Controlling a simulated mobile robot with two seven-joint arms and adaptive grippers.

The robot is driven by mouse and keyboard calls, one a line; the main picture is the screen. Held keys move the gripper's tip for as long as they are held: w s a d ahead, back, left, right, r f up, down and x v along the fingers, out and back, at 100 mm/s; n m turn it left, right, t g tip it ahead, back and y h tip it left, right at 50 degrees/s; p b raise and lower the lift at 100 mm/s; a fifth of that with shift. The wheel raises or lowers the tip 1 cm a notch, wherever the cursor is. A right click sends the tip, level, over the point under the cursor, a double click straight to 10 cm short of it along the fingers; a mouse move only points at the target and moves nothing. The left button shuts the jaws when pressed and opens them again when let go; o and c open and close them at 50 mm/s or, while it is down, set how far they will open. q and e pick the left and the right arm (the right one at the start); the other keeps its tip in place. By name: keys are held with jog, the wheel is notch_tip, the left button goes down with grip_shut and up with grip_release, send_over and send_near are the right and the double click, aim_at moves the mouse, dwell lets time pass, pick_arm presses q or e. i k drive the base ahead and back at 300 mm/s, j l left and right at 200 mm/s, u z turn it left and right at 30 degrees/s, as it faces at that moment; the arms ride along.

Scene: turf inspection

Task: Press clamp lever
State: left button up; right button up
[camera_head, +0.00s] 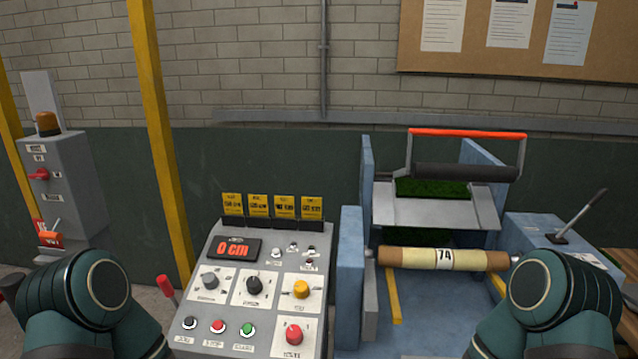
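A lever with a dark handle (590,212) rises tilted from the blue housing (540,232) at the right. An orange-red bar (467,132) on a grey frame spans the blue machine above a dark roller (466,172). A red-tipped lever (166,287) stands left of the control panel. None of these is labelled legibly, so I cannot tell which is the clamp lever. Parts of my two arms show at the lower left and lower right corners. Neither gripper is in view.
The grey control panel (213,290) has knobs, buttons and a display reading "0 cm". A cardboard roll (400,257) marked 74 lies across the blue machine. Green turf (432,188) shows under the dark roller. A yellow post (160,130) and grey cabinet (75,185) stand left.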

aim_at(601, 193)
jog(key=z, duration=1.45)
jog(key=i+l+u, duration=0.35)
jog(key=u, duration=0.15)
